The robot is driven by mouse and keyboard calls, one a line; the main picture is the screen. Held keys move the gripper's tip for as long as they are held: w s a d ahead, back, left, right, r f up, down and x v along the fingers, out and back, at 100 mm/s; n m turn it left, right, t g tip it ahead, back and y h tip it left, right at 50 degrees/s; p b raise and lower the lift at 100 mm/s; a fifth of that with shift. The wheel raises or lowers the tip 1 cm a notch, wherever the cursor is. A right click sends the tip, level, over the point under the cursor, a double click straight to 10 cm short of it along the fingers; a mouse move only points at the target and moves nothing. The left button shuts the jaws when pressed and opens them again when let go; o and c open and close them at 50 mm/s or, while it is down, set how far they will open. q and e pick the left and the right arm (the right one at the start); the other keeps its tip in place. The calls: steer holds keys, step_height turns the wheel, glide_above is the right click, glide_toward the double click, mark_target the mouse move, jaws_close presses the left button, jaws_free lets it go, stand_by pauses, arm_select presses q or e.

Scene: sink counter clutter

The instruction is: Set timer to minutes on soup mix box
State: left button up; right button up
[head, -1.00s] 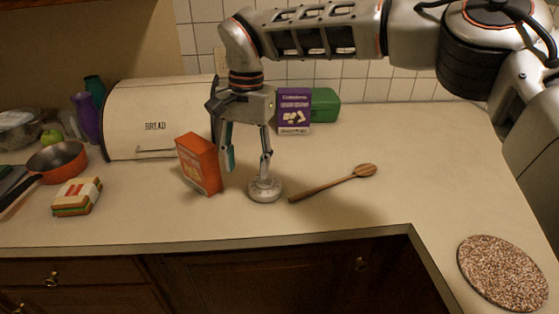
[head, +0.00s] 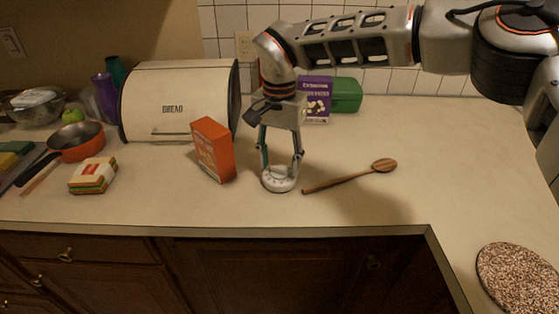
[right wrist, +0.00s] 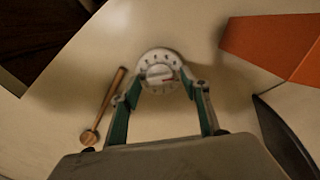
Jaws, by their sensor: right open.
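A round white kitchen timer (head: 279,181) with dark marks around its dial sits on the counter. In the right wrist view the timer (right wrist: 160,72) shows its dial and raised centre knob face on. My right gripper (head: 281,164) is open and points down over the timer. Its two fingertips (right wrist: 165,86) are on either side of the dial; I cannot tell whether they touch it. An orange box (head: 213,150) stands tilted just left of the timer; its print is too small to read. My left gripper is not in view.
A wooden spoon (head: 350,176) lies right of the timer. A purple box (head: 317,98) and a green container (head: 347,95) stand behind. A white bread box (head: 178,95), a sandwich (head: 93,175) and an orange pan (head: 76,141) are left.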

steer(key=c, duration=1.1)
steer(key=shift+m+p, duration=0.35)
steer(key=shift+m, duration=0.05)
